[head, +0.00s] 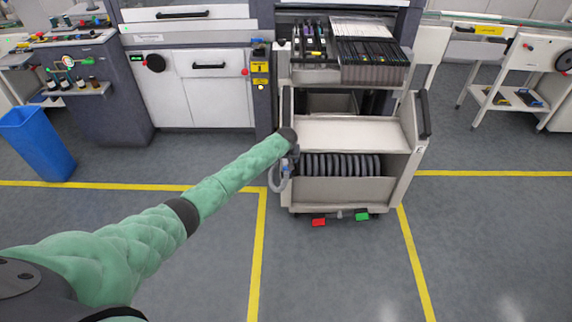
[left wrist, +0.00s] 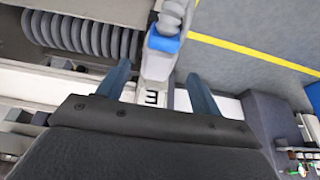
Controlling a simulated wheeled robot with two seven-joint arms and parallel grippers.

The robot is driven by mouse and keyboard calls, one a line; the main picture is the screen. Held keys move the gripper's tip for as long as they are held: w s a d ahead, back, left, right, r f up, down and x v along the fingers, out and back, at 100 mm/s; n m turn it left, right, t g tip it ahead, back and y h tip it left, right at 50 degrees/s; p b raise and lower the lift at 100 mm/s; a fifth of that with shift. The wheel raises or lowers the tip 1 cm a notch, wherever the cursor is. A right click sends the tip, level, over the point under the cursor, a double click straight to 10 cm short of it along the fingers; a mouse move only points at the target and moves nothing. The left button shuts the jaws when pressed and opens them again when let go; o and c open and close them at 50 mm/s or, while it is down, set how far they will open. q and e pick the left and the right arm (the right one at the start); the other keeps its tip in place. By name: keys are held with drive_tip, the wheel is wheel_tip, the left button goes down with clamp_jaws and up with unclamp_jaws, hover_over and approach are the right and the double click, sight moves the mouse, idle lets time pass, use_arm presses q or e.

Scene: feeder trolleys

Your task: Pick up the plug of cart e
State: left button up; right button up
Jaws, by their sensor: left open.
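Cart e (head: 345,190) stands ahead in the head view, and its letter E label (left wrist: 151,97) shows in the left wrist view. The plug (left wrist: 163,38), grey and blue, is at the cart's left side. My left gripper (left wrist: 158,88) is open, with one finger on each side of the area just below the plug in the wrist picture. I cannot tell whether the fingers touch it. In the head view my left gripper (head: 291,153) is small and mostly hidden by its own arm. A grey cable (head: 279,178) loops down beside it. My right gripper is out of view.
The cart holds a row of dark reels (head: 340,165), with red (head: 319,222) and green (head: 361,216) pedals below. A white machine (head: 195,88) stands behind on the left, and a blue bin (head: 38,143) at far left. The floor in front is clear, with yellow lines.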

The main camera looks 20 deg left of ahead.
sight(287, 162)
use_arm(q)
drive_tip(key=shift+w+f, duration=0.25)
drive_tip(key=shift+f, duration=0.25)
drive_tip(key=shift+p+x, duration=0.6)
drive_tip(key=shift+x, duration=0.6)
drive_tip(key=shift+w+f, duration=0.2)
drive_tip(key=shift+f, duration=0.25)
drive_tip(key=shift+x, duration=0.85)
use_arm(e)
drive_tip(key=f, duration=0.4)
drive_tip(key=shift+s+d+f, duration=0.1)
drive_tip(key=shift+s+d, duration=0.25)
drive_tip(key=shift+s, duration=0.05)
use_arm(q)
drive_tip(key=c, duration=1.4)
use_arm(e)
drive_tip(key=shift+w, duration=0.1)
